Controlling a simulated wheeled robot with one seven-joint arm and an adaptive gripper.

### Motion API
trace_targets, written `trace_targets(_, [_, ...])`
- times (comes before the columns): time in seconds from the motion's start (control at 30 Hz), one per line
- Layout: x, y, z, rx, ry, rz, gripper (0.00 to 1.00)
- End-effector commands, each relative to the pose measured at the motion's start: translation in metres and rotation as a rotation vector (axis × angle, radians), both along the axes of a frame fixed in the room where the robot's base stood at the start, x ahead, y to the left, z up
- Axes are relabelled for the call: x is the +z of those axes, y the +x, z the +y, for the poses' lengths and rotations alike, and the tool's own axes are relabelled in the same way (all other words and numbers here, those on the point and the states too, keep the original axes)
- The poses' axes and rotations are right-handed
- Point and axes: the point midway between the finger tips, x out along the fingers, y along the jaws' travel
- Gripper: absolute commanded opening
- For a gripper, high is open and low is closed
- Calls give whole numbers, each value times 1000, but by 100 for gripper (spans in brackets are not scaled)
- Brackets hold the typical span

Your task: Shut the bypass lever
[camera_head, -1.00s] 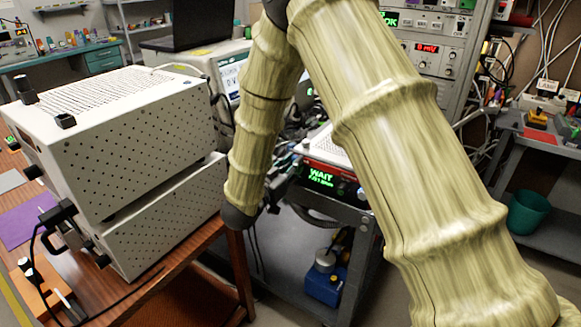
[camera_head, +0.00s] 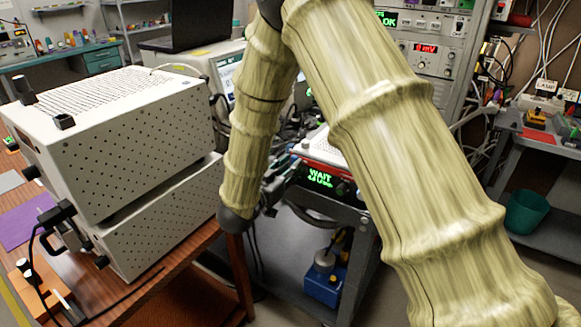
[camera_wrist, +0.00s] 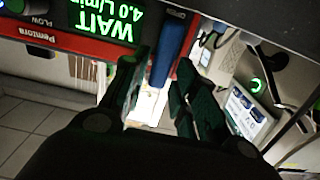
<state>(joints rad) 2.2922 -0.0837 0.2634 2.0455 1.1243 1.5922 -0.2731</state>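A blue bar (camera_wrist: 170,52), which looks like the bypass lever, sticks out from the red-edged instrument (camera_wrist: 62,42) in the wrist view. My gripper (camera_wrist: 158,85) is open, with one dark finger on each side of the bar's lower end. I cannot tell whether either finger touches it. The instrument's green display (camera_wrist: 108,22) reads WAIT and 4.0 L/min. In the head view the instrument's display (camera_head: 320,177) faces front on a grey cart, and my gripper (camera_head: 278,185) is beside its left end. The lever cannot be made out there.
The grey cart (camera_head: 350,215) carries the instrument. Two stacked white perforated boxes (camera_head: 130,150) stand on a wooden table at left, close to my arm. A teal bin (camera_head: 525,212) is at right.

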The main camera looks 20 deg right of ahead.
Motion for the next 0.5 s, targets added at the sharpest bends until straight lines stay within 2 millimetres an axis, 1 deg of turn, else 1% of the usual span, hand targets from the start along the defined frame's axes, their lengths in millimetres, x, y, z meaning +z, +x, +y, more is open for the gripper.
trace_targets(0.3, [0,-34,45,3,-1,2,29])
trace_targets(0.5, [-1,-54,70,4,0,2,29])
